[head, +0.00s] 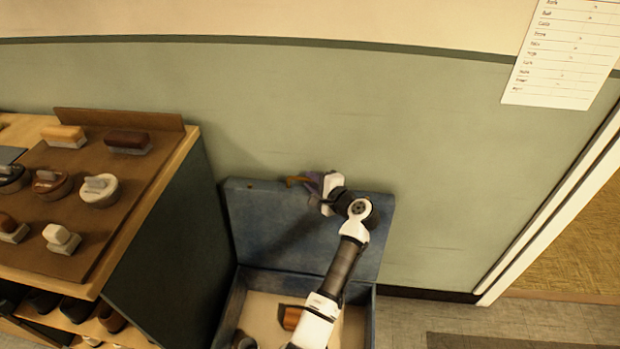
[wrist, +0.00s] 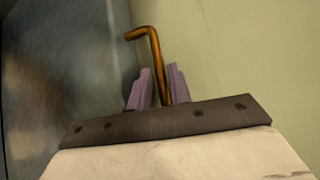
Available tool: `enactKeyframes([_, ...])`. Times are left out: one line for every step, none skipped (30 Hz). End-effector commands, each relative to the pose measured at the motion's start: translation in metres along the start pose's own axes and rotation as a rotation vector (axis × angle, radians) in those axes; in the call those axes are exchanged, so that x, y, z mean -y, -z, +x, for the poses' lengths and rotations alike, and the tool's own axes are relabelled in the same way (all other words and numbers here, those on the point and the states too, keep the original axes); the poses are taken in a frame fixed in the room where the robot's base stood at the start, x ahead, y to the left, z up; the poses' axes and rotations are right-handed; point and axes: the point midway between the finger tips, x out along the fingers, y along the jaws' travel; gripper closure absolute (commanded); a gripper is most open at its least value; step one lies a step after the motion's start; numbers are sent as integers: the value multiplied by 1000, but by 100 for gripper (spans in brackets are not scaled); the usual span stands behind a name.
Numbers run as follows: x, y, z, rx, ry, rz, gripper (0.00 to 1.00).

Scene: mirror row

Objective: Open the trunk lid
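The blue trunk (head: 232,305) stands on the floor beside the shelf unit. Its lid (head: 265,215) is raised, standing nearly upright near the green wall. A bent copper-brown handle (head: 297,181) sticks up at the lid's top edge; it also shows in the wrist view (wrist: 155,50). My gripper (head: 312,183) is at the lid's top edge, right by the handle. In the wrist view, the purple fingers (wrist: 158,88) stand apart, with the handle bar between them, closer to the right finger. A gap shows on its left side. The handle's lower end is hidden.
Inside the trunk lies a brown-orange item (head: 291,317). At left, a wooden shelf unit (head: 150,225) holds several brushes on top and shoes below. The green wall (head: 440,150) is close behind the lid. A doorway frame (head: 550,210) is at right.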

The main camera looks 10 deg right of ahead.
Motion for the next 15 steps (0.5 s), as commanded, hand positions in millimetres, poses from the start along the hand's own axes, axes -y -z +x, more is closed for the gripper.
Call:
enactKeyframes([1, -1, 6, 2, 0, 0, 80])
enactKeyframes([1, -1, 8, 1, 0, 0, 80])
enactKeyframes([1, -1, 10, 1, 0, -1, 80])
enactKeyframes([0, 0, 12, 0, 0, -1, 80])
enactKeyframes([0, 0, 13, 0, -1, -1, 80])
enactKeyframes([0, 0, 14, 0, -1, -1, 80])
enactKeyframes([0, 0, 14, 0, -1, -1, 80])
enactKeyframes([0, 0, 14, 0, -1, -1, 80])
enactKeyframes([0, 0, 14, 0, -1, -1, 80])
enactKeyframes([0, 0, 14, 0, -1, -1, 80])
enactKeyframes([0, 0, 14, 0, -1, -1, 80])
enactKeyframes([0, 0, 14, 0, -1, -1, 80])
enactKeyframes([0, 0, 14, 0, -1, -1, 80])
enactKeyframes([0, 0, 14, 0, -1, -1, 82])
enactKeyframes([0, 0, 14, 0, -1, -1, 87])
